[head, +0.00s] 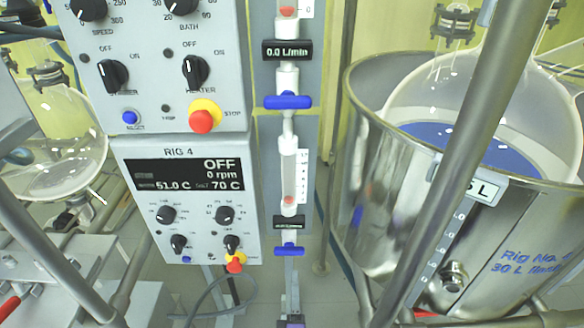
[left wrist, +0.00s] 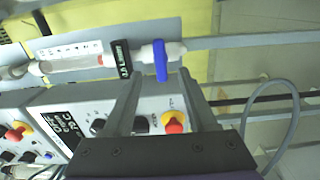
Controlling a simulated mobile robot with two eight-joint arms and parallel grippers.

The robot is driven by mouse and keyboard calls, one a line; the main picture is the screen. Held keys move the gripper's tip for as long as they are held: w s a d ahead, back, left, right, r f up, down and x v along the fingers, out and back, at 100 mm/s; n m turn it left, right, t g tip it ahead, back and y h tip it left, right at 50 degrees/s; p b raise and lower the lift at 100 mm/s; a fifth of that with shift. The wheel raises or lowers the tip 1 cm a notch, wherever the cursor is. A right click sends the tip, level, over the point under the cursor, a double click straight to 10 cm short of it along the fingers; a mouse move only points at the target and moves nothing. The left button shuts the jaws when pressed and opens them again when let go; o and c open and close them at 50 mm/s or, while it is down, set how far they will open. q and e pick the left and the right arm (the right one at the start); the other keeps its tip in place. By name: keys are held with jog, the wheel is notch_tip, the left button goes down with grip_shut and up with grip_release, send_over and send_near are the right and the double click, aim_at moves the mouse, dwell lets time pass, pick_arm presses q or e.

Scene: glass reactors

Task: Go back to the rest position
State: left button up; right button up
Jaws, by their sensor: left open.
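My left gripper (left wrist: 160,76) is open in the left wrist view, its two grey fingers apart with nothing held between them. A blue valve handle (left wrist: 161,60) shows just past the fingertips; I cannot tell how far away it is. In the head view only a small dark part of the left gripper (head: 291,318) shows at the bottom edge, below the lower flowmeter's blue handle (head: 289,249). My right gripper is in neither view.
A control panel (head: 150,225) labelled RIG 4 reads OFF and 0 rpm, with red stop knobs. A steel vessel (head: 385,230) with glass inside stands right, behind a slanted metal pole (head: 455,170). A glass flask (head: 60,140) is at left. A cable (left wrist: 292,115) loops at right.

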pick_arm(q)
jog(key=shift+r, duration=0.1)
notch_tip(320, 180, up, 4)
jog(key=w+m+g+h, duration=0.1)
jog(key=m+g+h, duration=0.1)
jog(key=m+h, duration=0.45)
jog(key=s+a+f+m+g+y, duration=0.3)
jog(key=s+a+m+g, duration=0.3)
jog(key=s+a, duration=0.35)
jog(key=s+a+f+m+g+y, duration=0.35)
jog(key=s+a+m+g, duration=0.2)
jog(key=s+a, duration=0.45)
notch_tip(320, 180, up, 26)
jog(key=p, duration=2.2)
jog(key=shift+w+d+r+t+p, duration=0.15)
jog(key=shift+w+d+t+p, duration=0.1)
jog(key=shift+d+t+p, duration=0.15)
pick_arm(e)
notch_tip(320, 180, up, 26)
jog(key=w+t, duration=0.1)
